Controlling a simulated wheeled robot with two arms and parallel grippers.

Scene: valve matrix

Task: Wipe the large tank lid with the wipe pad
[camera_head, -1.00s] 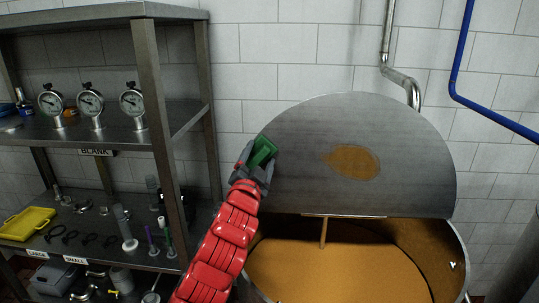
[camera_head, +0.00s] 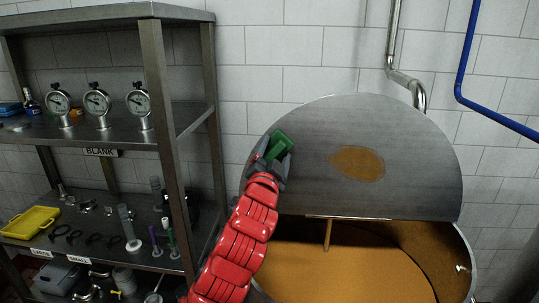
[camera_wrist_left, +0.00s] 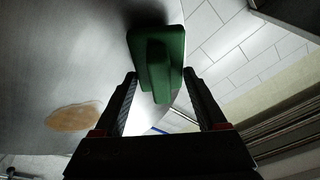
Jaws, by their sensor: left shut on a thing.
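The large tank lid (camera_head: 400,135) stands raised behind the tank, with an orange-brown stain (camera_head: 357,163) near its middle. The stain also shows in the left wrist view (camera_wrist_left: 74,117). My left gripper (camera_head: 272,155) is at the left part of the lid, shut on the green wipe pad (camera_head: 279,145). In the left wrist view the pad (camera_wrist_left: 158,60) sits between the fingers, close to the lid's surface; I cannot tell whether it touches. The pad is apart from the stain, to its left in the head view. My right gripper is not in view.
The open tank (camera_head: 462,262) below the lid holds orange-brown contents (camera_head: 340,275). A metal shelf (camera_head: 160,120) at the left carries gauges (camera_head: 98,103), a yellow tray (camera_head: 30,222) and small fittings. Pipes, one blue (camera_head: 466,60), run along the tiled wall at the right.

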